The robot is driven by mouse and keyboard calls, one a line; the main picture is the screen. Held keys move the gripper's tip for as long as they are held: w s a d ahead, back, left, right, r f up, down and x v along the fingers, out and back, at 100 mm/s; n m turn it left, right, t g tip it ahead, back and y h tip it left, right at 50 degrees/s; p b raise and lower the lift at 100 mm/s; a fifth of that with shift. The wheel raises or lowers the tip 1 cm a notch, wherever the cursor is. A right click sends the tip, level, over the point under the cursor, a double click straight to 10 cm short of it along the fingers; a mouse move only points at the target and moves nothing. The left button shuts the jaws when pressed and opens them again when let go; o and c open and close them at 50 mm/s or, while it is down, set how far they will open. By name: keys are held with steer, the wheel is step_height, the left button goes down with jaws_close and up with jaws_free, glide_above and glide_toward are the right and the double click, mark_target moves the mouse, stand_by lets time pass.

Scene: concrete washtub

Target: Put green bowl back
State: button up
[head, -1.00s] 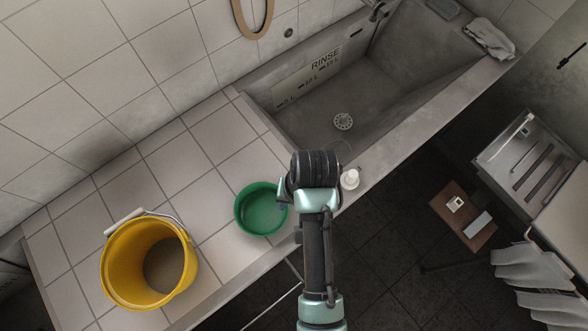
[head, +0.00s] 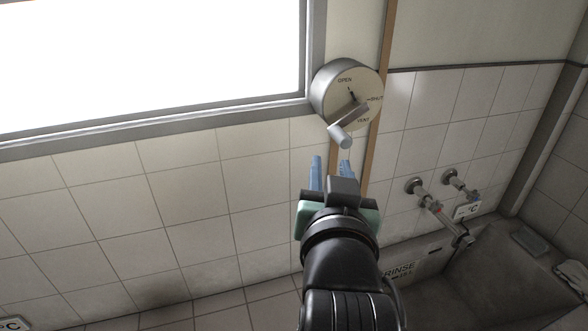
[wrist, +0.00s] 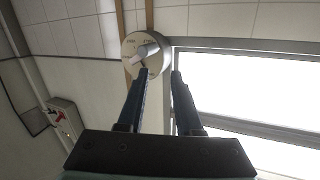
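The green bowl is not in view in either current picture. My gripper (head: 331,163) is raised in front of the tiled wall, just below a round wall dial (head: 330,88) with a crank handle (head: 341,137). Its two blue fingers are apart with nothing between them. In the wrist view, my gripper (wrist: 160,76) points up at the same dial (wrist: 130,44), with its fingertips near the dial's lower edge. I cannot tell whether they touch it.
A bright window (head: 150,60) fills the upper left. Taps (head: 428,203) stick out from the wall on the right, above the concrete washtub (head: 500,275). Only the back edge of the tiled counter (head: 262,291) shows at the bottom.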

steer(key=s+a+r+t, duration=0.1)
steer(key=s+r+t, duration=0.2)
steer(key=r, duration=0.6)
steer(key=s+a+r+n+t, duration=0.1)
steer(key=s+r+t, duration=0.3)
steer(key=r, duration=0.5)
steer(key=s+a+r+n+t+y, duration=0.1)
steer(key=s+a+r+t, duration=0.2)
steer(key=s+r, duration=0.3)
step_height(320, 180, up, 3)
steer(key=shift+s+r+t, duration=0.1)
steer(key=shift+s+t, duration=0.05)
steer(key=shift+t, duration=0.15)
